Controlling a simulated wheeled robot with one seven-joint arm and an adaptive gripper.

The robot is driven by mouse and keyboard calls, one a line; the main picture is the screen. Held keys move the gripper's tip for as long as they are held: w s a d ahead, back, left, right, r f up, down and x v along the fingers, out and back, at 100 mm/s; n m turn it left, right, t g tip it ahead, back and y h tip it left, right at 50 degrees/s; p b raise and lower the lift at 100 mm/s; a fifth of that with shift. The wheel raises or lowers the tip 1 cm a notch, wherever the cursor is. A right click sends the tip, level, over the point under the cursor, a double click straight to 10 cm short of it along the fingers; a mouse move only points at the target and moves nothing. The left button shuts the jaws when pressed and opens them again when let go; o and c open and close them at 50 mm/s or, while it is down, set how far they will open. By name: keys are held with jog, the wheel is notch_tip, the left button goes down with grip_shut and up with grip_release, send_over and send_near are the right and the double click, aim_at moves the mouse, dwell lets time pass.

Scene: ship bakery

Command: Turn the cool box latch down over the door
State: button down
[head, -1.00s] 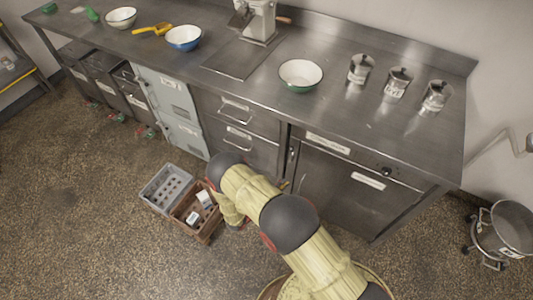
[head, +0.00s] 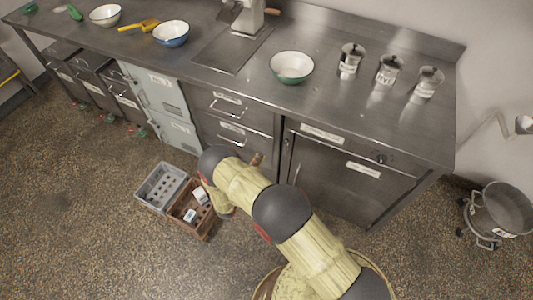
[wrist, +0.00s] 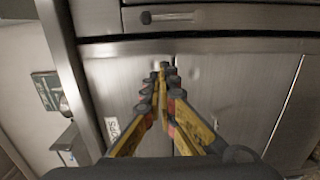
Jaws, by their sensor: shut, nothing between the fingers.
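In the head view my arm hides most of the gripper.
A grey crate (head: 160,187) and a brown crate (head: 188,226) stand on the floor left of my arm. Drawers (head: 232,122) are left of the cabinet. Bowls and tins stand on the counter (head: 330,108). A wheeled pot (head: 500,215) stands at the right.

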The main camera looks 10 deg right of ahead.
aim_at(286, 146)
jog(key=w+d, duration=0.2)
jog(key=w+d+b, duration=0.1)
jog(key=w+d, duration=0.1)
jog(key=d, duration=0.1)
jog(key=w+d, duration=0.2)
jog(key=d, duration=0.1)
jog(key=shift+b, duration=0.4)
jog(key=shift+s+d, duration=0.35)
jog(key=shift+d, duration=0.3)
